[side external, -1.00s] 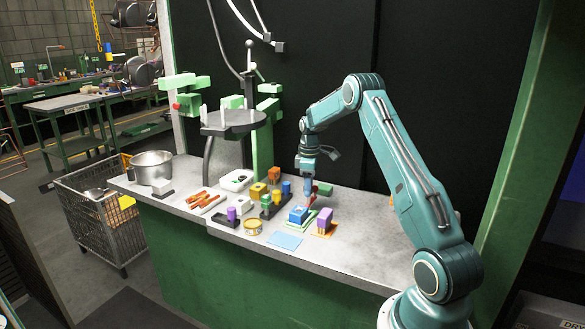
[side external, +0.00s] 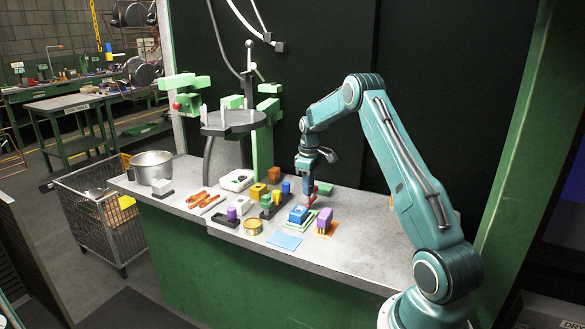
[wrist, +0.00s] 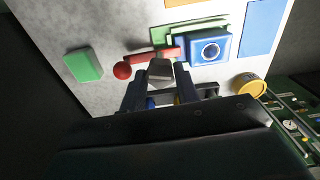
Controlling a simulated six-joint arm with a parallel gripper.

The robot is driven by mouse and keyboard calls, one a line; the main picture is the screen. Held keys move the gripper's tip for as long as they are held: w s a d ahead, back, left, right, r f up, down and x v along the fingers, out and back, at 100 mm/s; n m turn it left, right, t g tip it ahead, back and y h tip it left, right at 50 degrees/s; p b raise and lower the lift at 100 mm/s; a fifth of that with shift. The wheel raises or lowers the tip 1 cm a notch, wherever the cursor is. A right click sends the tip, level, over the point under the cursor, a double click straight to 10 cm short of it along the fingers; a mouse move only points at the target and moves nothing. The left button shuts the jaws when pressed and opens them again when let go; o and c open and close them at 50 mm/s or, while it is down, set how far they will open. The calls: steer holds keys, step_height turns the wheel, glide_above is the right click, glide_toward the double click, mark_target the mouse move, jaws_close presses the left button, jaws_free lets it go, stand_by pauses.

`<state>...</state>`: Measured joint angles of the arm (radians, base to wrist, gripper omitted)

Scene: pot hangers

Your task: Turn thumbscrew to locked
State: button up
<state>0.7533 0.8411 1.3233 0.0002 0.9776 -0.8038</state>
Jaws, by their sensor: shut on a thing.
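A blue block (wrist: 209,49) with a dark ring on its face sits on a light green base beside my gripper; it also shows in the side view (side external: 298,214). A red bar (wrist: 155,55) with a red ball at its left end reaches to the block's left side. My gripper (wrist: 160,82) has its two blue fingers on either side of a grey tab, which looks like the thumbscrew (wrist: 160,72), and is shut on it. In the side view my gripper (side external: 311,190) points down behind the blue block, at a red part. Whether the thumbscrew sits at locked cannot be told.
A green block (wrist: 83,64) lies left of the red ball in the wrist view. A purple block (side external: 325,215), a yellow round tin (side external: 253,227) and a light blue sheet (side external: 285,241) are close by. Several coloured blocks stand to the left.

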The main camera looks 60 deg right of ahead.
steer(key=m, duration=0.4)
steer(key=shift+m, duration=0.3)
steer(key=m, duration=0.3)
steer(key=shift+m, duration=0.3)
steer(key=m, duration=0.4)
steer(key=shift+m, duration=0.3)
steer(key=m, duration=0.4)
steer(key=o, duration=1)
steer(key=shift+r, duration=0.1)
step_height(320, 180, up, 14)
steer(key=shift+f, duration=0.15)
